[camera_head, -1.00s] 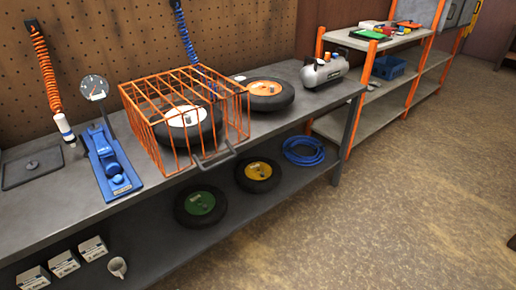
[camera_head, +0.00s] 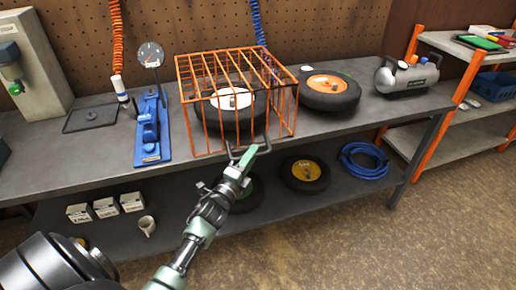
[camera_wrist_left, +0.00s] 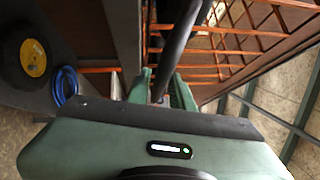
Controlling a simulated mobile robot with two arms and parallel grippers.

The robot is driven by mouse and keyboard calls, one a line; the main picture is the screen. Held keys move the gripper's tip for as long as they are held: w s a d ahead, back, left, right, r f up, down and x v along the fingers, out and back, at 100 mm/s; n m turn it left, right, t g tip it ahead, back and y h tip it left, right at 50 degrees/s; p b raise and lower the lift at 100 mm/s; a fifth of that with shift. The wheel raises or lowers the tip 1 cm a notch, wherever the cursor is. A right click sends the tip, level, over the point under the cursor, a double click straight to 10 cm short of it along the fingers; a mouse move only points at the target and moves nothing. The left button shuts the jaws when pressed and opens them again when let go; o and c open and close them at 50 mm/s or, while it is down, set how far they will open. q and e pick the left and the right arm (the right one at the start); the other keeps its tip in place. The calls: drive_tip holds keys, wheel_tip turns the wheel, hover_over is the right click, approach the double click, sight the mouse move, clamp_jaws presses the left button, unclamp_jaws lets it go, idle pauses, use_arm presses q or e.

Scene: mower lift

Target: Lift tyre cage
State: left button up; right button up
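The orange wire tyre cage (camera_head: 187,110) stands on the grey workbench over a tyre with a white hub (camera_head: 231,98). Its dark handle (camera_head: 231,153) sticks out at the lower front, over the bench edge. My left gripper (camera_head: 248,157) is at this handle. In the left wrist view the green fingers (camera_wrist_left: 161,88) stand apart, and a dark bar (camera_wrist_left: 184,35), seemingly the handle, runs down between them. Orange cage wires (camera_wrist_left: 225,40) show behind. I cannot tell whether the fingers touch the bar. My right gripper is not in view.
A blue tool (camera_head: 151,130) and a gauge (camera_head: 150,56) stand left of the cage. An orange-hubbed tyre (camera_head: 329,90) and a compressor (camera_head: 407,77) are right of it. The lower shelf holds tyres, a blue hose (camera_head: 364,160), small boxes and a mug (camera_head: 147,225).

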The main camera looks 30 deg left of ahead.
use_arm(q)
drive_tip(key=w, duration=0.3)
drive_tip(key=shift+a+r, duration=0.1)
drive_tip(key=shift+r, duration=0.05)
clamp_jaws()
idle(1.3)
